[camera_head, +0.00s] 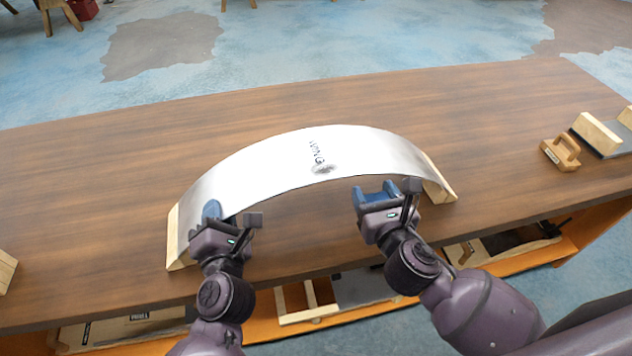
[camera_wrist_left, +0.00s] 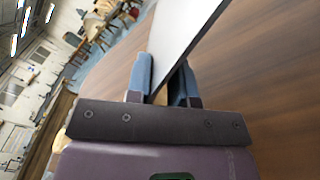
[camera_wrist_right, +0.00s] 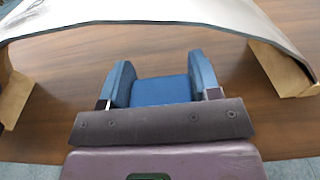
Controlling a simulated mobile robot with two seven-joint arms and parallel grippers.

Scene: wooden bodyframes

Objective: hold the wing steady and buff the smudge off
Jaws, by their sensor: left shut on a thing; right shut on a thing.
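The wing (camera_head: 260,163) is a curved silver-white panel arching over the table, with lettering on top. A dark grey smudge (camera_head: 325,169) lies by the lettering near its front edge. My left gripper (camera_head: 222,212) is shut on the wing's left front edge; the left wrist view shows the panel (camera_wrist_left: 183,38) between its blue fingers (camera_wrist_left: 165,78). My right gripper (camera_head: 377,188) is shut on a blue block or pad (camera_wrist_right: 161,90), seen between its fingers in the right wrist view. It is in front of the wing, apart from it and right of the smudge.
Wooden end supports (camera_head: 174,240) (camera_head: 440,180) stand under the wing's two ends. A wooden handled tool (camera_head: 561,153) and a grey board with wooden blocks (camera_head: 598,133) are at the table's right. An orange shelf below the front edge holds boards and frames. The table behind the wing is clear.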

